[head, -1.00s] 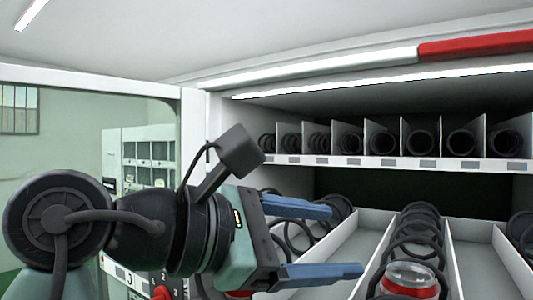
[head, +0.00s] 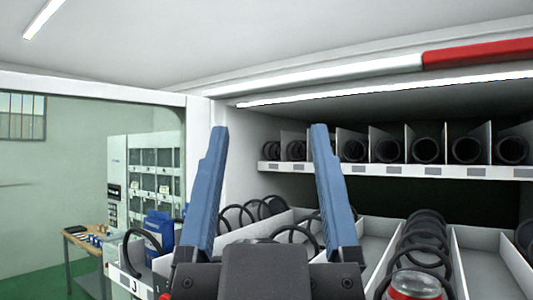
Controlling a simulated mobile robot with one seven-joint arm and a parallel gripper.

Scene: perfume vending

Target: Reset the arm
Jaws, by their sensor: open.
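My gripper (head: 264,190) is in the head view at the lower middle. Its two blue fingers point up and stand wide apart, with nothing between them. The dark gripper body sits at the bottom edge of the picture. Behind and to the right is the open vending cabinet, with an upper shelf (head: 400,169) and a lower shelf of white lanes (head: 480,262) holding black spiral coils. My gripper hides part of the lower shelf's left side.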

